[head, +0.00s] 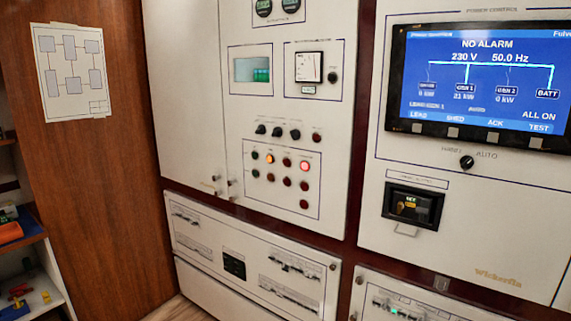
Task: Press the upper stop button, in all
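A framed group of round push buttons (287,162) sits low on the white middle cabinet in the head view. Its top row runs from a dark green button (254,155), through a lit amber one (269,158) and a dark red one (286,162), to a bright lit red one (304,166). Dark red buttons (304,185) lie below, with one more at the bottom right (304,204). The labels are too small to read, so I cannot tell which is the upper stop button. My gripper is not in view.
Above the buttons are black knobs (277,132), an analog meter (308,67) and a small screen (251,69). A large display (478,75) reads NO ALARM at right. A wooden wall (95,190) and shelf (22,240) with coloured items stand at left.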

